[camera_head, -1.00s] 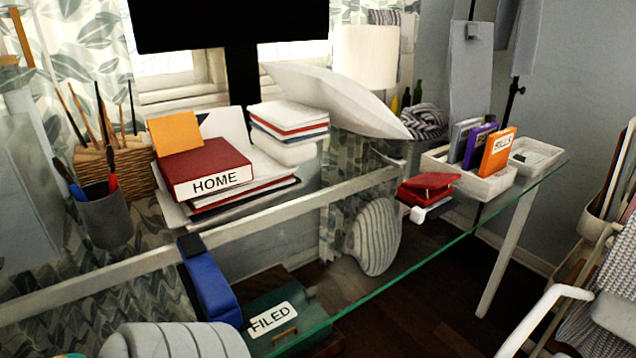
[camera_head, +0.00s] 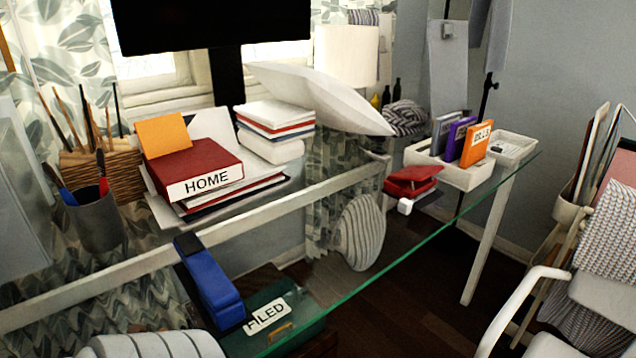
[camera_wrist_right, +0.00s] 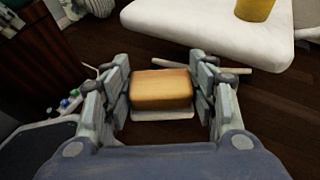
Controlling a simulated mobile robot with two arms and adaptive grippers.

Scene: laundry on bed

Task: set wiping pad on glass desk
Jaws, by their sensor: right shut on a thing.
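The wiping pad is a tan-orange block (camera_wrist_right: 161,89) with a pale underside, seen in the right wrist view. My right gripper (camera_wrist_right: 160,76) is shut on it, with one finger at each side, above a dark wooden floor. The glass desk (camera_head: 405,246) crosses the head view, with a green front edge and a white frame under the clear top. Neither gripper nor the pad shows in the head view.
On the desk are a red HOME binder (camera_head: 205,168), a blue stapler (camera_head: 210,283), a red hole punch (camera_head: 411,181) and a white tray (camera_head: 452,172). A white-armed chair (camera_head: 523,300) stands at the right. The right wrist view shows a white cushioned seat (camera_wrist_right: 215,38).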

